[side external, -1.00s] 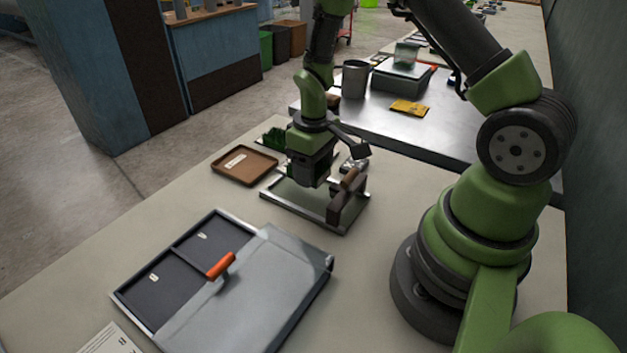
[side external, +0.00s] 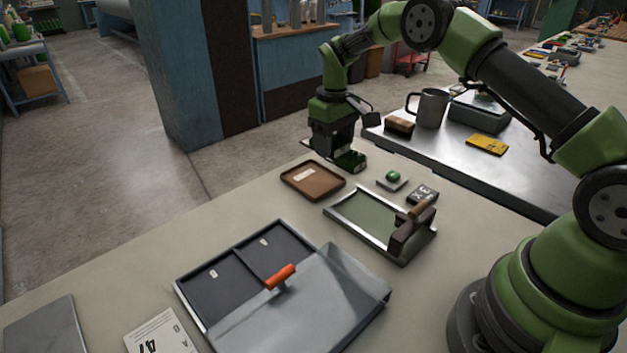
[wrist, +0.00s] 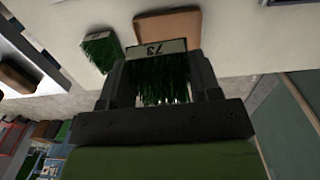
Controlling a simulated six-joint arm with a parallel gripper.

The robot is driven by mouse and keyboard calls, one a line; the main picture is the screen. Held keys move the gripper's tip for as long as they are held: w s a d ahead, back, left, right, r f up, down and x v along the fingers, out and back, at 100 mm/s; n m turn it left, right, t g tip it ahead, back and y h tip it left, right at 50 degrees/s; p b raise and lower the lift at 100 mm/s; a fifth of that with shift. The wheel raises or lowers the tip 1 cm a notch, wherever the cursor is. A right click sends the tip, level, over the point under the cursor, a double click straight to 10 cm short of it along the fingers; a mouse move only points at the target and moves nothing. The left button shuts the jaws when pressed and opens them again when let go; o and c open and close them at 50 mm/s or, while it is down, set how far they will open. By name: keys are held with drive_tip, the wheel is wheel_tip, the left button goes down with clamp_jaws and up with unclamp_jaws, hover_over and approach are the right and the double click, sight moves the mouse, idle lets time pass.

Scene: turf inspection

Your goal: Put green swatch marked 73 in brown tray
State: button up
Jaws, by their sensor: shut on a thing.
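My gripper (wrist: 157,78) is shut on the green swatch marked 73 (wrist: 160,72), a patch of green turf with a pale numbered label, in the wrist view. In the side view my gripper (side external: 333,148) is raised near the far edge of the bench, behind the brown tray (side external: 313,181). The shallow tray looks empty but for a white label. It also shows in the wrist view (wrist: 168,25), beyond the held swatch and partly hidden by it. Another green swatch (wrist: 99,50) lies beside the tray.
A metal-framed tray (side external: 350,215) with a brown-handled tool stands right of the brown tray. A small plate with a green knob (side external: 393,178) and a dark marked block (side external: 423,194) are near it. A dark two-part case (side external: 222,285) with an orange-handled cover lies in front.

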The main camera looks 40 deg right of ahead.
sight(320, 185)
drive_tip(key=shift+w+a+r, duration=0.1)
drive_tip(key=shift+w+a, duration=0.05)
drive_tip(key=shift+w, duration=0.55)
drive_tip(key=shift+w+a, duration=0.15)
drive_tip(key=shift+w, duration=0.5)
wheel_tip(320, 185, down, 10)
drive_tip(key=o, duration=0.7)
drive_tip(key=shift+w, duration=0.1)
